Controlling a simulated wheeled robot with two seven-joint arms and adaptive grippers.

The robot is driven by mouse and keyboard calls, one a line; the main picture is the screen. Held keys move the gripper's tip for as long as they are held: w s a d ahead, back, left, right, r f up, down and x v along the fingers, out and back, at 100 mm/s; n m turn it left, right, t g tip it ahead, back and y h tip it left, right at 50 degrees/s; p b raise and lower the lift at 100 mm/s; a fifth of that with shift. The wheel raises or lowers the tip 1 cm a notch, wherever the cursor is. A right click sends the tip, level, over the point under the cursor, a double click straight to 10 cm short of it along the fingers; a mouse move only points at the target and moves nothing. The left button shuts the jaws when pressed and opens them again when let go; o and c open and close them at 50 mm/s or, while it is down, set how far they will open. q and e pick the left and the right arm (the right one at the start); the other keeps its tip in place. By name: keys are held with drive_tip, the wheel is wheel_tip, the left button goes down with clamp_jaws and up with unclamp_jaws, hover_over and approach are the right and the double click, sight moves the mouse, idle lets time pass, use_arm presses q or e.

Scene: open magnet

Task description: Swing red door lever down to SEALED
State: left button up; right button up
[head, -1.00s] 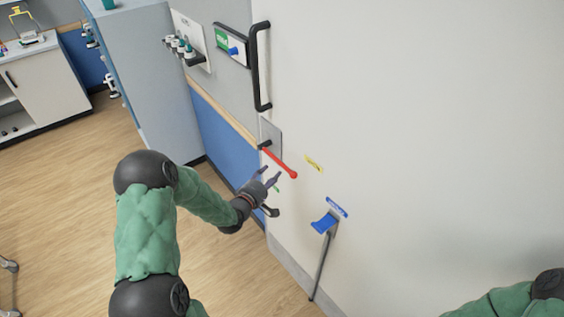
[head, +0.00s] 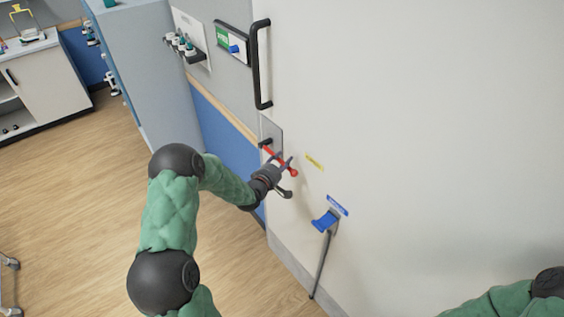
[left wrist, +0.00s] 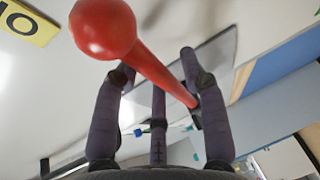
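The red door lever (head: 292,172) sticks out from a grey plate (head: 272,131) at the white door's left edge, slanting down to the right to a round knob. In the left wrist view its knob (left wrist: 103,28) is large and close, and its shaft runs back between my fingers. My left gripper (head: 281,160) is at the lever with its fingers spread on either side of the shaft. The fingers are apart in the left wrist view (left wrist: 158,75); I cannot tell whether any touch the lever. Only part of my right arm shows at the lower right; its gripper is out of view.
Below are a blue pedal-like part (head: 324,221) with a grey rod and a blue label (head: 338,206). A black door handle (head: 261,65) is above. Wooden floor (head: 85,200) is open at left.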

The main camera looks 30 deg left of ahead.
use_arm(q)
clamp_jaws()
drive_tip(key=shift+f, duration=0.1)
